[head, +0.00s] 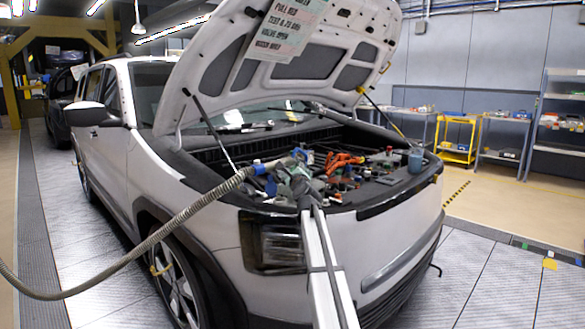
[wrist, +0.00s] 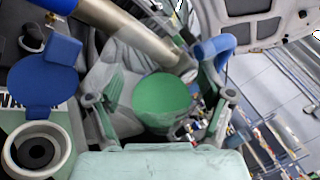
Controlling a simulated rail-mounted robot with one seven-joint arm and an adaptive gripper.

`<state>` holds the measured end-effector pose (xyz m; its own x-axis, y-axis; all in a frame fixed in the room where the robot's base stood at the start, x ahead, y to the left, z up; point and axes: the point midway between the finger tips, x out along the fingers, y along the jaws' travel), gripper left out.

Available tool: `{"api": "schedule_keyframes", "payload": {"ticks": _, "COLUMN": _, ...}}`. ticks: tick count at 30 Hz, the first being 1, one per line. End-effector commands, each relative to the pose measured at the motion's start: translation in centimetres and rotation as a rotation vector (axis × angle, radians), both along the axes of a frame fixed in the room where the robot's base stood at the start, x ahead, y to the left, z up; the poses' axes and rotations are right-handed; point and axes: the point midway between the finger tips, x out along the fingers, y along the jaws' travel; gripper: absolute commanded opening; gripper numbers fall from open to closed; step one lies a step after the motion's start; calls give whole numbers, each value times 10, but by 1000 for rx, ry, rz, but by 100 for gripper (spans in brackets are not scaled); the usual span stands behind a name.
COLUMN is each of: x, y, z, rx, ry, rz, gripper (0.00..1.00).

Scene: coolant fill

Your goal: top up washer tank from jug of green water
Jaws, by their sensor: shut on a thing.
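My gripper (wrist: 160,108) reaches over the front of the open engine bay; it also shows in the head view (head: 297,186). Its two fingers are shut on either side of a round container with a green top surface (wrist: 162,98), which I take to be the jug of green water. The green surface looks level. At the lower left of the wrist view is a round open filler neck (wrist: 38,150) with a blue lid (wrist: 37,85) standing open behind it, likely the washer tank. The container is to the right of this neck, apart from it. In the head view my arm partly hides the jug.
The car's hood (head: 300,65) is propped open above the bay. A corrugated hose (head: 165,238) runs in from the left. A blue-grey cylinder (head: 416,161) stands at the bay's right front. A blue elbow pipe (wrist: 216,46) shows beyond the gripper.

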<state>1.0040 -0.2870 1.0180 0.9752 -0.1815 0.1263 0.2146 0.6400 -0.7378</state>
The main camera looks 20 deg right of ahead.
Motion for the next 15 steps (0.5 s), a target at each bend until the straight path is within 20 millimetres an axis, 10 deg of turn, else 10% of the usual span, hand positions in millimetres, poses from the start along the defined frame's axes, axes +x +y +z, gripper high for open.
{"api": "schedule_keyframes", "payload": {"ticks": 15, "x": 0, "y": -1, "z": 10, "rx": 83, "ry": 35, "rz": -2, "gripper": 20}}
